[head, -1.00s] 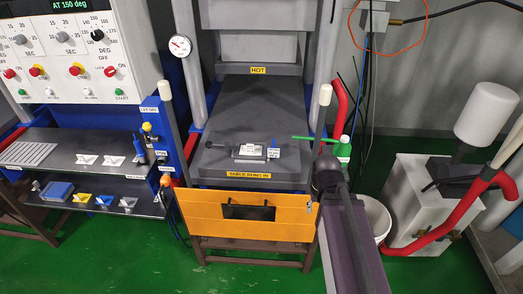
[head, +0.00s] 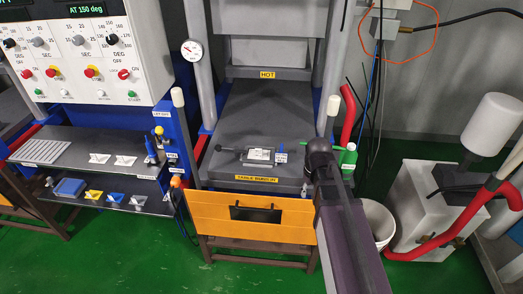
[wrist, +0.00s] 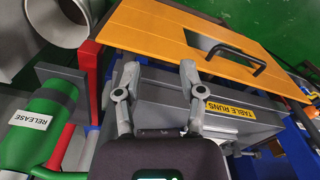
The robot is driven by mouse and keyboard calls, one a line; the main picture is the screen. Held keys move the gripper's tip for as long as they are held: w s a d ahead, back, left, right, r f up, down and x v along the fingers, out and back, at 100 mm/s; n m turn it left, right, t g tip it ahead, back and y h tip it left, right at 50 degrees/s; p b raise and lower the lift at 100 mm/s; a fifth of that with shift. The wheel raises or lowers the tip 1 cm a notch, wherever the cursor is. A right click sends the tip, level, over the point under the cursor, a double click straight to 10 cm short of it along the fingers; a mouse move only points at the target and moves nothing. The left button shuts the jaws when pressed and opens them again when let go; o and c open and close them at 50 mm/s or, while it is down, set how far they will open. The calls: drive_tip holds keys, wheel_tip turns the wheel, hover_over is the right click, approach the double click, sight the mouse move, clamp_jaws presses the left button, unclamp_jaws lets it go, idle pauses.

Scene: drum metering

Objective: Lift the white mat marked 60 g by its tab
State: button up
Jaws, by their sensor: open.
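Two small white pieces with raised tabs, one (head: 99,158) left of the other (head: 125,161), lie on the upper grey shelf at the left of the head view. Any gram marks are too small to read, so I cannot tell which is the 60 g mat. My gripper (wrist: 158,67) is open and empty in the wrist view, above the front of the press table, far right of the shelves. My arm hides it in the head view.
An orange panel (head: 212,221) with a black handle fronts the press table (head: 224,174). A green bottle (head: 349,155), also large at left in the wrist view (wrist: 52,108), and a white bucket (head: 377,222) stand right. A control box (head: 90,60) overhangs the shelves. Green floor is open in front.

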drive_tip(key=w+a+r+n+p, duration=0.8)
drive_tip(key=w+a+r, duration=0.15)
drive_tip(key=w, duration=0.35)
wheel_tip(320, 180, up, 5)
drive_tip(key=n+p, duration=0.5)
drive_tip(key=n, duration=0.1)
hover_over(258, 149)
drive_tip(key=shift+s+d+f, duration=0.1)
drive_tip(key=shift+s+f, duration=0.05)
drive_tip(key=shift+f, duration=0.05)
drive_tip(key=shift+f+b, duration=0.15)
drive_tip(key=shift+b, duration=0.15)
wheel_tip(258, 149, down, 8)
drive_tip(key=b, duration=0.8)
drive_tip(key=shift+f, duration=0.2)
drive_tip(key=shift+w+f+b, duration=0.15)
drive_tip(key=shift+f+b, duration=1.15)
drive_tip(key=shift+b, duration=0.1)
drive_tip(key=shift+w+f+b, duration=0.1)
drive_tip(key=shift+f+b, duration=1.2)
drive_tip(key=shift+b, duration=0.1)
